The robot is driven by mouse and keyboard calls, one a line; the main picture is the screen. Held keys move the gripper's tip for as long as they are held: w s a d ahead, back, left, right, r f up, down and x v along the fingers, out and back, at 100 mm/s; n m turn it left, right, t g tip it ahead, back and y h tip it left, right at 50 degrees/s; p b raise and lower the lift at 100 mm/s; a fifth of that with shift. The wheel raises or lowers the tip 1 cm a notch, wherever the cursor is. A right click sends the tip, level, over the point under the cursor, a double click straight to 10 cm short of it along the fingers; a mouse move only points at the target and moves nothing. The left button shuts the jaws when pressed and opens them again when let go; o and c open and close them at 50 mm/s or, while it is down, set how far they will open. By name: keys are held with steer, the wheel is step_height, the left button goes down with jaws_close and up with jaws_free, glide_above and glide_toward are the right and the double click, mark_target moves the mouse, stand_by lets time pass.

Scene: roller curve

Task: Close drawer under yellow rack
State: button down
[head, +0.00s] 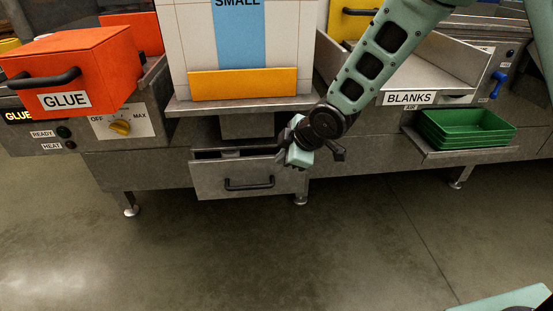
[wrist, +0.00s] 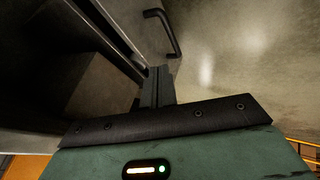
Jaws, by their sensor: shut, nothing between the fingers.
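The grey metal drawer (head: 215,178) with a black bar handle (head: 249,183) sits below the rack with the yellow front strip (head: 243,83). The drawer is pulled out part way, and a dark strip of its inside shows behind the front panel. My gripper is at the drawer's right end, where my wrist hides part of it in the head view. In the wrist view my gripper (wrist: 157,85) is shut and empty, its fingertips close to the drawer's front panel edge. I cannot tell whether they touch. The handle also shows there (wrist: 165,30).
The BLANKS tray (head: 430,75) and green trays (head: 465,130) are at the right. A grey shelf (head: 225,106) overhangs the drawer. The floor in front is clear.

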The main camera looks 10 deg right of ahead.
mark_target(269, 159)
steer(key=s+d+f+n+t+y+b, duration=0.25)
steer(key=f+n+t+y+b, duration=0.5)
steer(key=f+n+b, duration=0.4)
steer(key=shift+m, duration=0.65)
steer(key=b+x, duration=0.1)
steer(key=x, duration=0.3)
steer(key=r+b+x, duration=0.1)
steer(key=x, duration=0.2)
steer(key=b+x, duration=0.1)
steer(key=x, duration=0.3)
steer(key=shift+w+r, duration=0.4)
steer(key=shift+w, duration=0.05)
steer(key=shift+w+b, duration=0.35)
steer(key=shift+w, duration=0.35)
steer(key=shift+w, duration=0.1)
steer(key=w+b, duration=0.1)
steer(key=w, duration=0.3)
steer(key=shift+w, duration=0.25)
steer(key=shift+w+d+r, duration=0.15)
steer(key=shift+d+r, duration=0.05)
